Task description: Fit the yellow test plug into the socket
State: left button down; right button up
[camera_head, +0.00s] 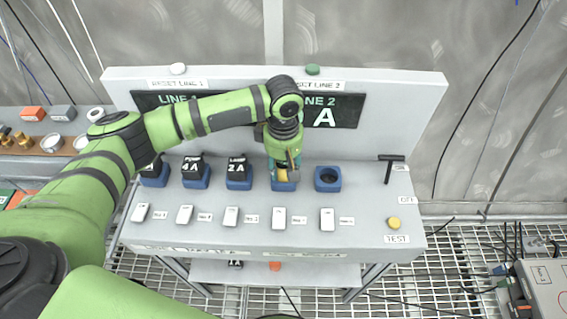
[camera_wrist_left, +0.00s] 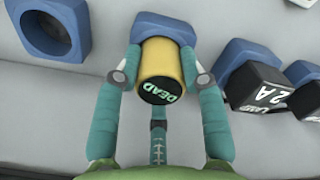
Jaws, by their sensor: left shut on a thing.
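The yellow test plug (camera_wrist_left: 160,68) has a black end face lettered DEAD. It also shows in the head view (camera_head: 281,175), partly covered by my gripper. My left gripper (camera_wrist_left: 164,72) is shut on the plug, one teal finger on each side. In the head view my left gripper (camera_head: 284,165) reaches down onto the panel from above. The plug's far end meets a blue socket (camera_wrist_left: 183,46), which also shows in the head view (camera_head: 285,187). How deep the plug sits in it is hidden. My right gripper is not in view.
An empty blue socket (camera_head: 327,179) stands to the right. Black plugs marked 4 A (camera_head: 191,166) and 2 A (camera_head: 237,167) sit in sockets to the left. White switches (camera_head: 279,218) line the front. A black T-handle (camera_head: 390,160) and yellow button (camera_head: 393,224) are at the right.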

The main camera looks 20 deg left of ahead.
aim_at(284, 164)
pick_arm(q)
jog(key=c, duration=0.7)
grip_release()
jog(key=shift+f, duration=0.15)
jog(key=shift+r, duration=0.4)
notch_tip(284, 164, up, 12)
jog(key=shift+f+b, duration=0.2)
jog(key=shift+b, duration=0.85)
jog(key=shift+s+f, duration=0.1)
